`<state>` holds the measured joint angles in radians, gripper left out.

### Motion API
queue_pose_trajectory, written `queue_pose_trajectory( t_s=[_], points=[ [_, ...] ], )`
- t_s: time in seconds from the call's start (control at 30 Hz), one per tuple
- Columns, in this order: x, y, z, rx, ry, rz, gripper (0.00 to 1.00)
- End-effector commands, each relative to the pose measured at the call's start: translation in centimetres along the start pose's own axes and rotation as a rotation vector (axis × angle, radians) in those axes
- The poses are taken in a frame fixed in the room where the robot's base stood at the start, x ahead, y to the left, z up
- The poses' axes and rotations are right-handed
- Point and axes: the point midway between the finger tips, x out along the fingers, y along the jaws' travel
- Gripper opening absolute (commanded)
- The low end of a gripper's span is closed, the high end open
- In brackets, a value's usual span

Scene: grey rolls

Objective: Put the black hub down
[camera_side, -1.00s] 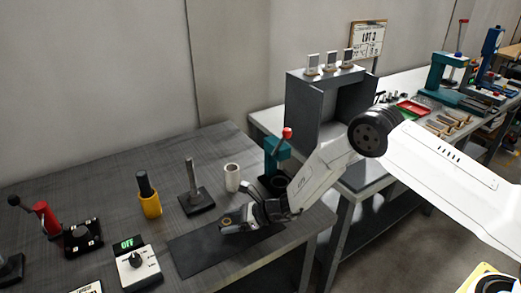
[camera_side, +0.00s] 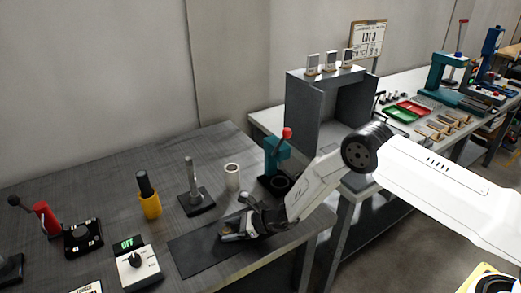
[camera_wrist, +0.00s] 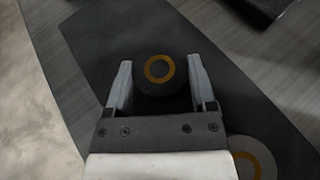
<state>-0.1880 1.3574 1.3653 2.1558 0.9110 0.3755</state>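The black hub (camera_wrist: 159,88) is a dark round piece with an orange ring on top. In the wrist view it sits between the two fingertips of my gripper (camera_wrist: 160,76), which lie close against its left and right sides. Below it is the dark mat (camera_wrist: 90,40). In the side view my gripper (camera_side: 232,230) is low over the right part of the mat (camera_side: 195,258), and the fingers hide most of the hub. I cannot tell whether the hub touches the mat.
A grey roll with an orange ring (camera_wrist: 262,150) is partly hidden beside my gripper at lower right in the wrist view. Behind the mat stand a post on a base (camera_side: 193,190), a white cylinder (camera_side: 232,176) and a teal press (camera_side: 275,157). The mat's left part is clear.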

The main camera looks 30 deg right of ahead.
Motion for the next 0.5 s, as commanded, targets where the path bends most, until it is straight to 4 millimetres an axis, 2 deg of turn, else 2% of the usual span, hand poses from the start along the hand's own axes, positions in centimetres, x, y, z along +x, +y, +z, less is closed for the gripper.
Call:
queue_pose_trajectory(
  t_s=[0.03, 0.07, 0.1, 0.5],
  points=[
    [0.01, -0.01, 0.02, 0.000, 0.000, 0.000, 0.87],
    [0.00, -0.01, 0.02, 0.000, 0.000, 0.000, 0.97],
    [0.00, -0.01, 0.02, 0.000, 0.000, 0.000, 1.00],
    [-0.16, 0.00, 0.36, 0.000, 0.000, 0.000, 1.00]
  ],
)
